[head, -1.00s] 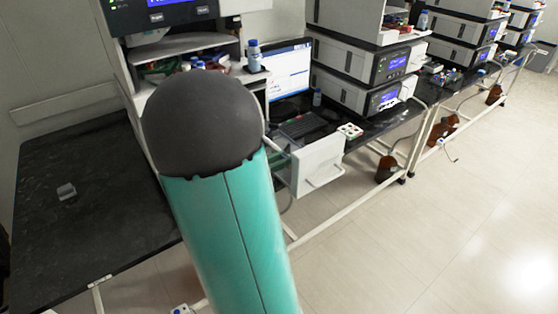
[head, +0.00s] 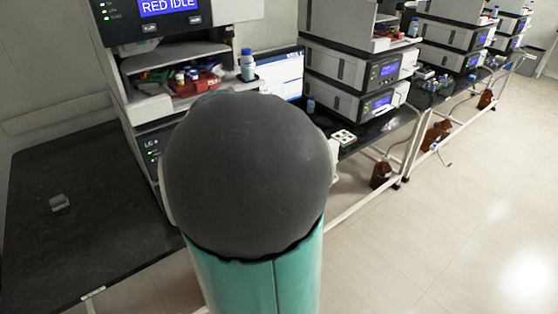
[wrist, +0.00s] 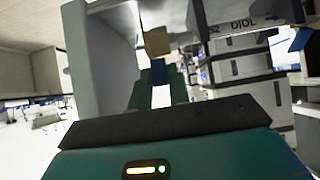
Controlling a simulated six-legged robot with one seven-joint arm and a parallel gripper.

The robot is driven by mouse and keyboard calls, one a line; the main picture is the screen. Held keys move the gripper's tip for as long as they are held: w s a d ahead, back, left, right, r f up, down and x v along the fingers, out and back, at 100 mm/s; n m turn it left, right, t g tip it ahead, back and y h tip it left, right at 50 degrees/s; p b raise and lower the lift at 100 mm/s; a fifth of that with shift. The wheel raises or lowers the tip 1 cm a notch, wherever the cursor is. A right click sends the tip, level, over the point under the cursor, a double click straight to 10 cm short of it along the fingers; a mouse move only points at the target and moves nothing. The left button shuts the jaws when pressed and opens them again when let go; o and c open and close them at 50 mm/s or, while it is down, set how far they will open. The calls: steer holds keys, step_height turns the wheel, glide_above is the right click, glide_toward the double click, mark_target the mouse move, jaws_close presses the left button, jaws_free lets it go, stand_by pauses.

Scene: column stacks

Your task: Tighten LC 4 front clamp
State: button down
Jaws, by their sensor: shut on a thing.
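My gripper (wrist: 159,88) shows in the wrist view, its two green fingers shut on a small dark blue piece (wrist: 158,72). A tan block (wrist: 157,42) sits just beyond this piece. I cannot tell for sure whether the piece belongs to the front clamp. A pale upright panel (wrist: 95,60) stands close on the left of the fingers. In the head view my gripper is hidden behind my arm's dark joint and teal link. A unit there with a partly covered label starting "LC" (head: 152,148) is beside my arm; its front is largely hidden.
Stacked instruments (head: 345,75) stand on black benches to the right. A small grey block (head: 60,202) lies on the otherwise clear black bench (head: 80,240). The floor (head: 450,240) at right is open.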

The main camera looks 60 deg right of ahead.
stand_by(0.4)
steer(key=c, duration=1.3)
jaws_free()
steer(key=shift+r, duration=0.1)
steer(key=v, duration=1.3)
steer(key=shift+w+a+r, duration=0.1)
steer(key=shift+a+r, duration=0.15)
